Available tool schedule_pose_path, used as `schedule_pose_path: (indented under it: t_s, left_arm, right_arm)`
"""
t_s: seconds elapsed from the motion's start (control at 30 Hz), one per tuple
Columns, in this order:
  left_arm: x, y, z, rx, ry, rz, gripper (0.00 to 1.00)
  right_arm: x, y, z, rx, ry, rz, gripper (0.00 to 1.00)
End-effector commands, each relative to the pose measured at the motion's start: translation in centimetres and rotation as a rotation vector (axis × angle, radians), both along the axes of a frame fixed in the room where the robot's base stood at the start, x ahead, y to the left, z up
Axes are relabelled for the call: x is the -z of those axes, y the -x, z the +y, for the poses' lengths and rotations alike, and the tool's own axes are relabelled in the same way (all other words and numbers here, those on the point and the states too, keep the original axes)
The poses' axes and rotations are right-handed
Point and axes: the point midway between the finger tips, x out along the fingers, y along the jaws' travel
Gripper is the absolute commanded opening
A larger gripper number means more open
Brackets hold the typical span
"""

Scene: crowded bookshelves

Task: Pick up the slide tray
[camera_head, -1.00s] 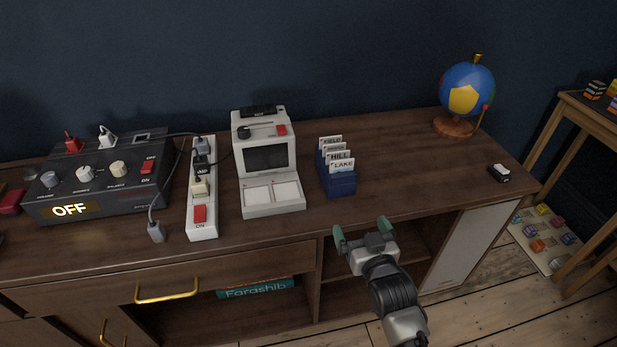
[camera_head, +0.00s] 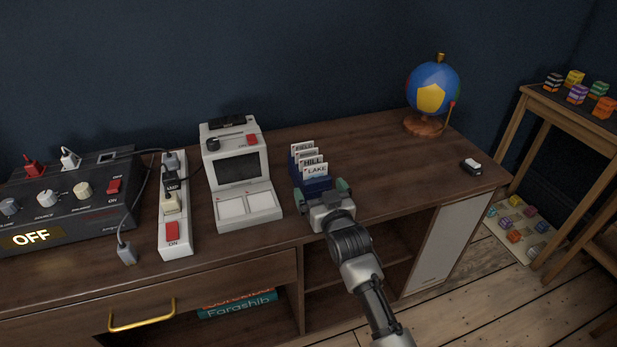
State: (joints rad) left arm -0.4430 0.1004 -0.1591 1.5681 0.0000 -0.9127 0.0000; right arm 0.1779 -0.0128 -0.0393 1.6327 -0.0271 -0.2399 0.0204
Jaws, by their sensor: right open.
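The slide tray (camera_head: 310,183) is a small dark blue holder on the wooden cabinet top, right of the white slide viewer. White labelled cards stand upright in it; HILL and LAKE can be read on two of them. My right gripper (camera_head: 322,192) is open at the near side of the tray, with one green-tipped finger near each side of it. The gripper hides the tray's lower front, so I cannot tell whether the fingers touch it. My left gripper is not in view.
The white slide viewer (camera_head: 238,178) stands close to the left of the tray. A power strip (camera_head: 174,235) and a dark control box (camera_head: 70,205) reading OFF are farther left. A globe (camera_head: 432,90) and a small black-and-white object (camera_head: 471,167) are right; the top between is clear.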

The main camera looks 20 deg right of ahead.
Motion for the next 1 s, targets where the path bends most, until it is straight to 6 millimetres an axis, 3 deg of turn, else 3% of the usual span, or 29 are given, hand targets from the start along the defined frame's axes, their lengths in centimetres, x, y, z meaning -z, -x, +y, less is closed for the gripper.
schedule_pose_path:
  t_s: [0.27,0.6,1.0]
  left_arm:
    - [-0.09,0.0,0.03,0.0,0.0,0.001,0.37]
    - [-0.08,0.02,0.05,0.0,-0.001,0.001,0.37]
    - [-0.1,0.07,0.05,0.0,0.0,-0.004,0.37]
  right_arm:
    - [-0.01,-0.25,0.0,0.0,-0.001,0.0,0.98]
    - [-0.1,-0.24,-0.01,0.0,0.0,-0.002,0.49]
    - [-0.35,-0.3,-0.05,0.0,0.0,-0.002,0.49]
